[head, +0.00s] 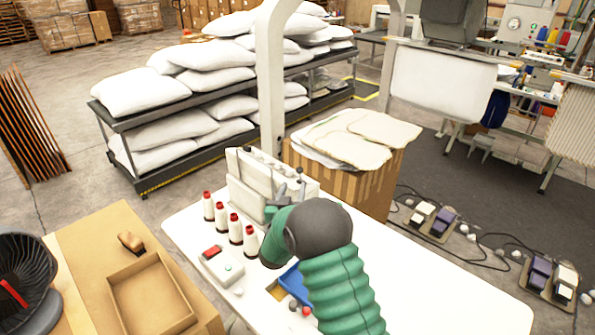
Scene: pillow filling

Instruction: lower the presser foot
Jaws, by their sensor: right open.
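A white sewing machine (243,178) stands at the back of the white work table (440,285). My right arm, in a green ribbed sleeve, reaches up from the bottom of the view to the machine. My right gripper (285,192) is open at the front of the machine, partly covered by my own wrist. I cannot tell whether it touches the machine. The presser foot and any lever for it cannot be made out; my arm covers much of the machine's front. My left gripper is not in view.
Several white thread cones with red tops (221,216) stand left of the arm. A control box with a red switch (222,265) and a blue tray (294,283) lie nearby. A cardboard box (150,297) is at lower left. The table's right side is clear.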

